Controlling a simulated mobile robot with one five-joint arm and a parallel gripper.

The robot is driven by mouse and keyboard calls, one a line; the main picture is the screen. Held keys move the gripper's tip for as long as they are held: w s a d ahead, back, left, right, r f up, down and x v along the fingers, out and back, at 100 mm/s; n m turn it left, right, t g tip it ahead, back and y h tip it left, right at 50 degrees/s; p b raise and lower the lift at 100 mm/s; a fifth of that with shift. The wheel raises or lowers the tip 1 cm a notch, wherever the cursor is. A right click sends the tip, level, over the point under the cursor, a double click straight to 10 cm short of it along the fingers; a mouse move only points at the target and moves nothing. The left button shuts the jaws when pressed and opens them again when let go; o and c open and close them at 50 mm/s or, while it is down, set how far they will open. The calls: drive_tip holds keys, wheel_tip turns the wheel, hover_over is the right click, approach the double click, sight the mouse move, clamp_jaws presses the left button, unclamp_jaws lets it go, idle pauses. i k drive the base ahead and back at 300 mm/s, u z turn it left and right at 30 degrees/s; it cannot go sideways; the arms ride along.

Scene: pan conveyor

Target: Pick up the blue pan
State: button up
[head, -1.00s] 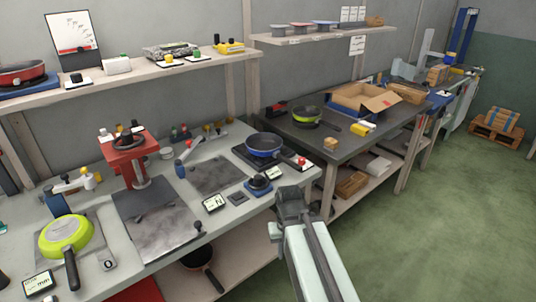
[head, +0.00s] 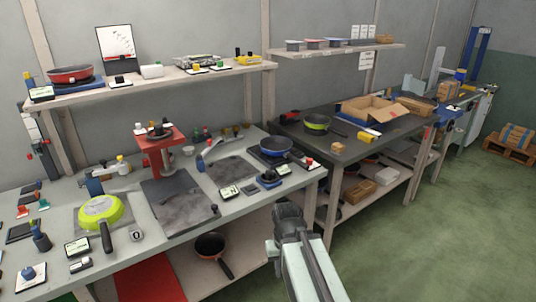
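The blue pan (head: 275,146) sits on a dark square plate near the right end of the light workbench (head: 150,240). My gripper (head: 287,212) is in front of the bench's right end, nearer to me and below the pan in the picture, apart from it. I see the gripper from behind and above; its fingertips are not clear, so I cannot tell how far open it is. Nothing shows in it.
A green pan (head: 99,210) lies upside down on the bench's left part. A red press (head: 159,148) stands mid-bench. A dark-handled pan (head: 210,246) is on the lower shelf. A dark table (head: 345,145) holds another green pan (head: 317,122) and a cardboard box (head: 372,108).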

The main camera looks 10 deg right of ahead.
sight(274, 146)
drive_tip(key=u, duration=3.45)
drive_tip(key=k, duration=2.8)
drive_tip(key=z, duration=1.1)
drive_tip(key=i, duration=1)
drive_tip(key=u, duration=0.05)
